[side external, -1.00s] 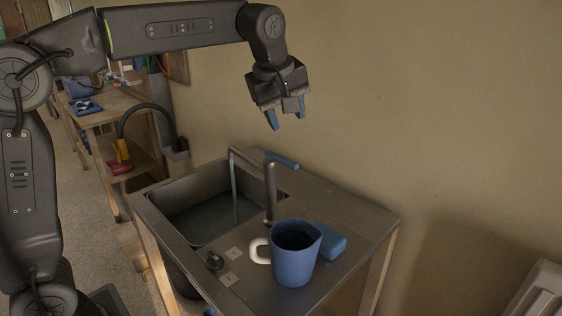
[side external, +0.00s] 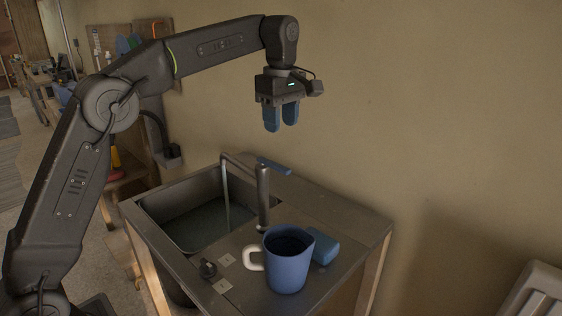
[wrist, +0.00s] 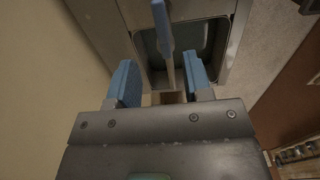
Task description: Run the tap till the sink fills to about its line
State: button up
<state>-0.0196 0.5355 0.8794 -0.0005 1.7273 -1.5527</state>
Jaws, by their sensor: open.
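The sink (side external: 150,212) is a grey metal basin set in the counter, with murky water (side external: 205,222) in it. A fill line cannot be made out. The tap (side external: 263,198) stands at the basin's right edge, and a thin pale stream (side external: 226,200) appears to fall from its spout into the water. The tap's blue lever (side external: 274,166) is on top. My gripper (side external: 281,130) is open and empty, above the lever and apart from it. In the wrist view the lever (wrist: 162,28) shows ahead, roughly between the blue fingers (wrist: 162,90).
A blue mug (side external: 288,270) with a pale handle stands on the counter in front of the tap, beside a blue sponge-like block (side external: 325,247). A small dark knob (side external: 208,269) and pale squares lie near the front edge. The wall is close behind.

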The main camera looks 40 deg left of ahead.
aim_at(281, 166)
notch_tip(281, 166, down, 10)
jog(key=shift+f, duration=0.1)
jog(key=shift+c, duration=0.2)
grip_shut()
dwell(0.4)
